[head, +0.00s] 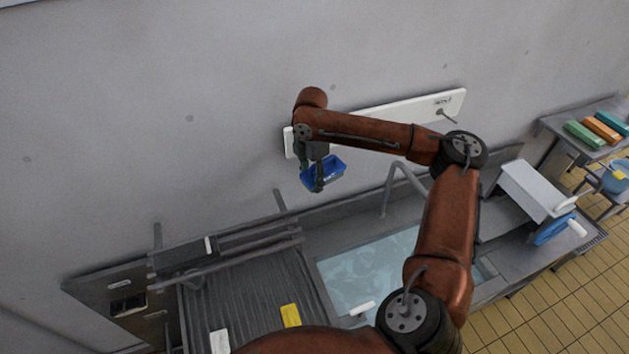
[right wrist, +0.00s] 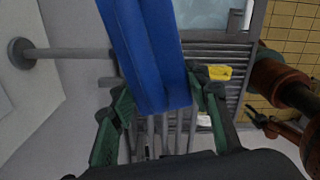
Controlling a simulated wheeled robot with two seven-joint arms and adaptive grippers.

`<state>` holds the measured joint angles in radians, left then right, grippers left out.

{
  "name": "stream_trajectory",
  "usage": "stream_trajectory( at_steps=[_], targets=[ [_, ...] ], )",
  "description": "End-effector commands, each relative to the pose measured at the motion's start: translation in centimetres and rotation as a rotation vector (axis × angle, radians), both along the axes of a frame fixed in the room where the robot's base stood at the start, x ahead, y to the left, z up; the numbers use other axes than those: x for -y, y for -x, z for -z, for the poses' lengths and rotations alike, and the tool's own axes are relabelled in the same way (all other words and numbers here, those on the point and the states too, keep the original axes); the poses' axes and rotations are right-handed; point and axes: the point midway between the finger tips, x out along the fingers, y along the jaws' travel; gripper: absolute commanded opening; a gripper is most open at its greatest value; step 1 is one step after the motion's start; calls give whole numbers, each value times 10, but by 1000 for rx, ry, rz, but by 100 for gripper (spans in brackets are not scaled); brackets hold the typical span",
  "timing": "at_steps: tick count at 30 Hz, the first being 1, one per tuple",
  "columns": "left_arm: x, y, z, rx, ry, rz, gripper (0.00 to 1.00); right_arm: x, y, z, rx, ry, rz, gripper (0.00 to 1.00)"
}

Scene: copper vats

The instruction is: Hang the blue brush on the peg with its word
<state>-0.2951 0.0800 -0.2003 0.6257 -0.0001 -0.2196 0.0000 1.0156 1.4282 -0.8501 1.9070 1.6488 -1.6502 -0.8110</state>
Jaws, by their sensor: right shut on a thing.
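The blue brush (head: 322,174) hangs in my right gripper (head: 318,178), below the white peg rail (head: 392,113) on the wall. The right gripper is shut on it; in the right wrist view the blue block (right wrist: 150,50) rises between the green fingers (right wrist: 165,105). One peg (head: 446,115) shows at the rail's right end, under a small label too small to read. My arm hides part of the rail. In the right wrist view a grey peg (right wrist: 70,53) sticks out from the wall side towards the brush; I cannot tell whether they touch. A dark shape at that view's right edge may be my left gripper (right wrist: 262,122).
Below are a ribbed drainboard (head: 250,290) with a yellow block (head: 290,315), a water-filled basin (head: 375,268) and a curved faucet (head: 397,177). A white box (head: 533,190) stands right. A side table (head: 560,122) holds coloured blocks. The wall left of the gripper is clear.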

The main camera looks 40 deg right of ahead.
Motion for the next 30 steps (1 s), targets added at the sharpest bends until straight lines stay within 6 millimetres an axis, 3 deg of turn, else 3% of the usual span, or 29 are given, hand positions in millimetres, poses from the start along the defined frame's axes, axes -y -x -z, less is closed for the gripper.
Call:
stream_trajectory(
  at_steps=[30],
  targets=[
    [-1,9,1,-13,-1,-2,40,18,-56,3,1,1,1,14]
  ],
)
